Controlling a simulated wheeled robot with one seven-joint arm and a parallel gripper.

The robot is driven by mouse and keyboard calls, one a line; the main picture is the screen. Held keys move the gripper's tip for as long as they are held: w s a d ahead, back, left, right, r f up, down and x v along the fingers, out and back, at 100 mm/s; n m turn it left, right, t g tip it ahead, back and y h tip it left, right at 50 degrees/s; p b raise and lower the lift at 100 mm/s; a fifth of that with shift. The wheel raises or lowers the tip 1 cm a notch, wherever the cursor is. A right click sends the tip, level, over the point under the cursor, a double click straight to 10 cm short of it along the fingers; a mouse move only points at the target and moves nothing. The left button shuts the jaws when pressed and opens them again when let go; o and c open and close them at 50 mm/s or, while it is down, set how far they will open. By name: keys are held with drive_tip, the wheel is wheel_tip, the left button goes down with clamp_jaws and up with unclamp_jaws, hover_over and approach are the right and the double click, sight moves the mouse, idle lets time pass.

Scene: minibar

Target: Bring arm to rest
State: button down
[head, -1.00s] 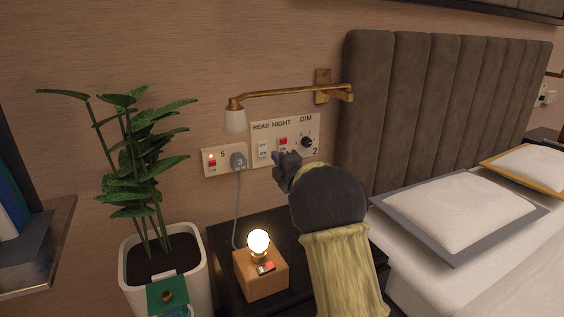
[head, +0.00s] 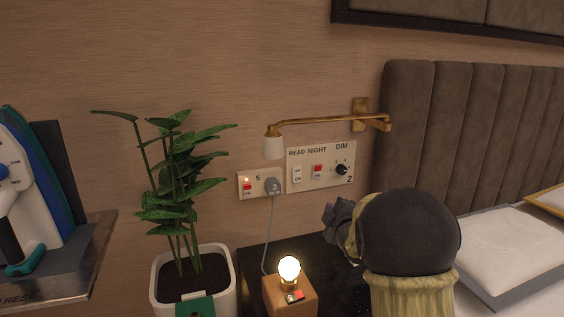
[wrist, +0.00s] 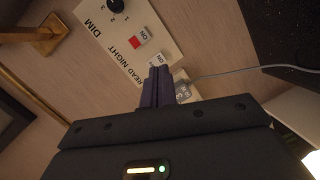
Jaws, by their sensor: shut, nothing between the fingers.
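My gripper (head: 334,213) is in front of the wall below the switch panel, with my dark rounded wrist and pale sleeve behind it. In the wrist view my gripper (wrist: 158,72) shows its two dark fingers closed together with nothing between them. The fingers point toward the wall and overlap the panel's edge in that view. The switch panel (head: 320,168), marked READ, NIGHT and DIM, also shows in the wrist view (wrist: 123,55). In the head view my gripper is apart from the panel, below its right part.
A wooden block lamp with a lit bulb (head: 289,268) stands on the dark nightstand (head: 330,262). Its cord runs up to a plug (head: 272,187) in the wall outlet. A brass wall lamp (head: 320,121) juts out above. A potted plant (head: 190,270) stands left, a bed (head: 500,248) right.

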drive_tip(key=s+f+m+g+h, duration=0.1)
drive_tip(key=s+f+m+g, duration=0.35)
drive_tip(key=s, duration=0.75)
drive_tip(key=s+f+m+g+p, duration=0.1)
drive_tip(key=s+f+m+g, duration=0.4)
drive_tip(key=s, duration=0.6)
drive_tip(key=s+f+m+g+h, duration=0.1)
drive_tip(key=s+f+m+g, duration=0.4)
drive_tip(key=s, duration=0.7)
wheel_tip(320, 180, up, 38)
drive_tip(key=t+p, duration=0.1)
drive_tip(key=p, duration=3.6)
drive_tip(key=shift+w+a+p, duration=0.3)
drive_tip(key=shift+w+a, duration=0.05)
drive_tip(key=shift+a, duration=0.05)
drive_tip(key=shift+m, duration=0.25)
